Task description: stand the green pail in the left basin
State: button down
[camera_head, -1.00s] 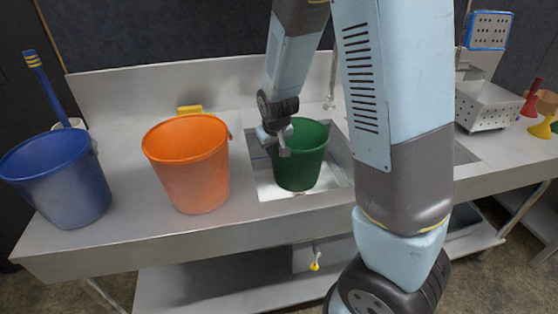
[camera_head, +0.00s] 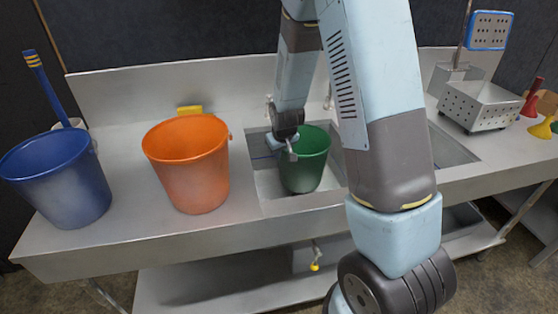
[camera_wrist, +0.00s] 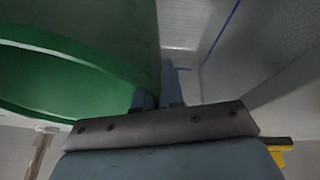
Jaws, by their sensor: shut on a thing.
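The green pail (camera_head: 304,172) is upright in the left basin (camera_head: 268,184), its lower part below the basin's rim. Whether its base touches the basin floor I cannot tell. My gripper (camera_head: 291,152) is shut on the pail's rim at its left side. In the wrist view the green pail (camera_wrist: 85,60) fills the left half, with my gripper's fingers (camera_wrist: 157,98) at its wall. The basin's inside wall shows at the upper right there.
An orange bucket (camera_head: 188,168) stands on the counter just left of the basin, and a blue bucket (camera_head: 62,182) farther left. The right basin (camera_head: 452,150) lies partly behind my arm. A perforated metal box (camera_head: 482,106) and red and yellow funnels stand at the right.

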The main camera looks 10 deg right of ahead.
aim_at(280, 162)
jog(key=shift+w+d+f, duration=0.15)
jog(key=shift+w+f, duration=0.05)
jog(key=shift+f, duration=1.65)
jog(key=c, duration=1.2)
grip_release()
jog(key=shift+c, duration=0.2)
